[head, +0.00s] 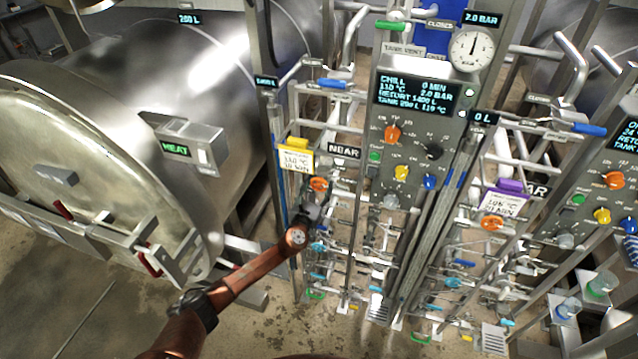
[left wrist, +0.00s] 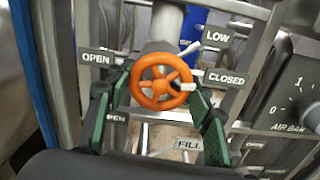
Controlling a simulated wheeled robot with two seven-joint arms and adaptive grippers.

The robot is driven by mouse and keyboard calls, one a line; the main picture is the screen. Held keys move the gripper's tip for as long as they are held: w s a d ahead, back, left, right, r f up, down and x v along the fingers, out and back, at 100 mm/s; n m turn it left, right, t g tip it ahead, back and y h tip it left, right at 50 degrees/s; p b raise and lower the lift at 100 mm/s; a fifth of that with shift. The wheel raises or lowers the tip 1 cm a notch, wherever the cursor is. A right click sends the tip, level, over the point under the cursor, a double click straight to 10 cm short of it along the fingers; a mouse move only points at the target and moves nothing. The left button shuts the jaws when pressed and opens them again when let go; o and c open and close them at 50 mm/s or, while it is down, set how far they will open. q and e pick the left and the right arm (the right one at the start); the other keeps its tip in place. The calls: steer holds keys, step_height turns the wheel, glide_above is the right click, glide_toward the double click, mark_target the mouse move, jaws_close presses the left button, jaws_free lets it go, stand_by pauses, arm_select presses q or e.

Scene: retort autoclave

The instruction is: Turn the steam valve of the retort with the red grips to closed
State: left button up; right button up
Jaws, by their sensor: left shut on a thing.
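The retort with the red grips (head: 62,210) is the large steel vessel (head: 120,110) at the left, its round door facing front. An orange handwheel (head: 318,184) sits on the pipework under the yellow tag, and shows large in the left wrist view (left wrist: 160,82). My left gripper (head: 316,200) is at this wheel, its dark green fingers (left wrist: 158,92) shut on the rim from both sides. The wheel's white mark (left wrist: 188,87) is at the right, towards the CLOSED label (left wrist: 225,79); the OPEN label (left wrist: 96,58) is at the left. My right gripper is out of view.
A control panel (head: 415,130) with knobs and a gauge (head: 472,48) stands right of the wheel. A similar orange wheel (head: 492,223) is under a purple tag (head: 508,188). Pipes and blue-handled levers crowd around. Floor at lower left is clear.

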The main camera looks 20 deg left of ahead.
arm_select(q)
steer(key=shift+f+m+p, duration=0.1)
steer(key=shift+m+p, duration=0.25)
steer(key=shift+m, duration=0.45)
steer(key=o, duration=1.2)
steer(key=shift+c, duration=0.2)
steer(key=shift+s, duration=0.1)
steer(key=s, duration=1.2)
steer(key=shift+a, duration=0.25)
steer(key=shift+w, duration=0.1)
